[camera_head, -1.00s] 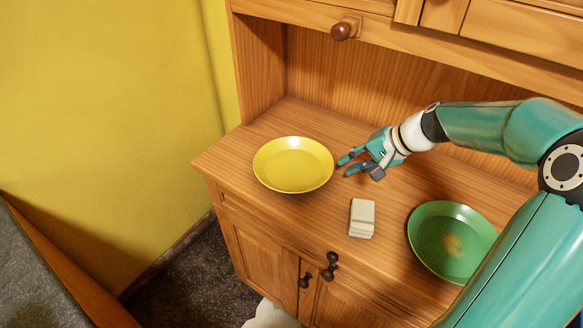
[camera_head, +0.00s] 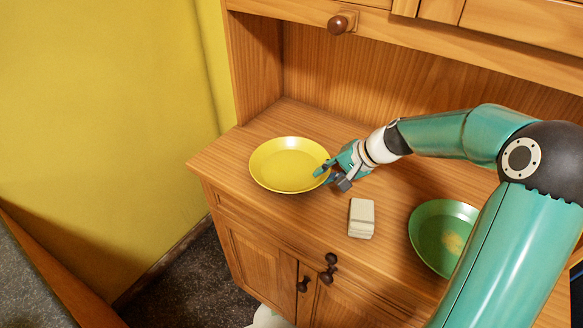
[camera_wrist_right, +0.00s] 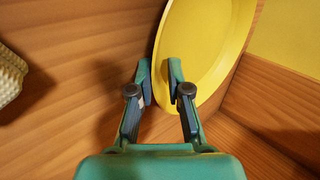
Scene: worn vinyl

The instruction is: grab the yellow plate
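The yellow plate (camera_head: 285,165) lies on the wooden cabinet top, near its left end, and also shows in the right wrist view (camera_wrist_right: 210,45). My right gripper (camera_head: 323,174) is at the plate's right rim. In the right wrist view its two fingers (camera_wrist_right: 158,78) are apart, with the plate's rim between them. One finger is over the plate's inner side and the other is outside the rim. I see a gap between the fingers, so it is open. My left gripper is not in view.
A small pale block-like object (camera_head: 361,218) lies on the cabinet top (camera_head: 300,222), right of the plate. A green plate (camera_head: 436,232) is farther right, partly hidden by my right arm. A back panel and upper drawers with a knob (camera_head: 338,25) rise behind. A yellow wall stands left.

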